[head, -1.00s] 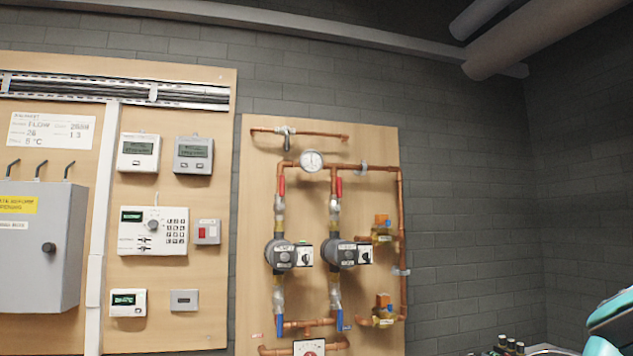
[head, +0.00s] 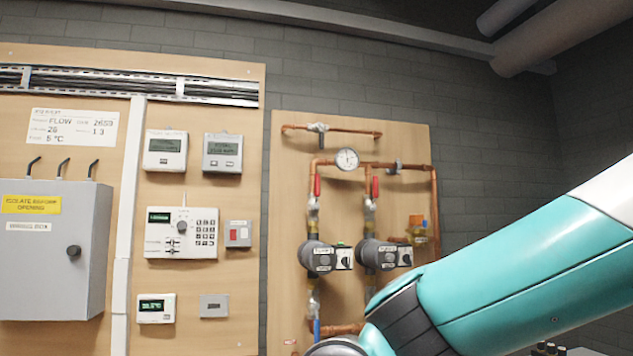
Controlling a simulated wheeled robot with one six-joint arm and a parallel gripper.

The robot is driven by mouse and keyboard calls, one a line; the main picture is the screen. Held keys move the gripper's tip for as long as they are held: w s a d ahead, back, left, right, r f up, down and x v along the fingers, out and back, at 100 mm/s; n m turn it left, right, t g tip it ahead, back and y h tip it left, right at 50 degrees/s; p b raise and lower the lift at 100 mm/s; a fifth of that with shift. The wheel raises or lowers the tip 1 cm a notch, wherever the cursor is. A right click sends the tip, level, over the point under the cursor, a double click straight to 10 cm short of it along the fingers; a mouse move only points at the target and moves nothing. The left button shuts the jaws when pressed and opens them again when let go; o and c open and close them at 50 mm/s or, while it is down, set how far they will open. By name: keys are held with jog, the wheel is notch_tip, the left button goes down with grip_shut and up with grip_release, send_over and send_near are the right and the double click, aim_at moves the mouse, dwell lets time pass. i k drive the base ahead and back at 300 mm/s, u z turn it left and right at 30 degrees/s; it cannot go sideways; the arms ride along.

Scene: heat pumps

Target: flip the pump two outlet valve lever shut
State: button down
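Two grey pumps hang on copper pipes on a wooden board in the head view. The right one, which I take as pump two (head: 378,254), has a small switch box on its right side. Above it is a valve with a red lever (head: 375,187) that stands upright along its pipe. The left pump (head: 318,256) has a matching red lever (head: 317,186) above it, also upright. A blue lever (head: 317,330) shows below the left pump. The lower part under the right pump is hidden by my arm. My gripper is not in view.
My teal and white arm crosses the lower right, in front of the board's lower right corner. A gauge (head: 347,159) sits between the pipes at the top. A grey isolator box (head: 50,262) and several controllers are on the left board (head: 190,90).

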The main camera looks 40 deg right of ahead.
aim_at(373, 207)
jog(key=z, duration=0.25)
jog(key=i, duration=0.9)
jog(key=z, duration=0.55)
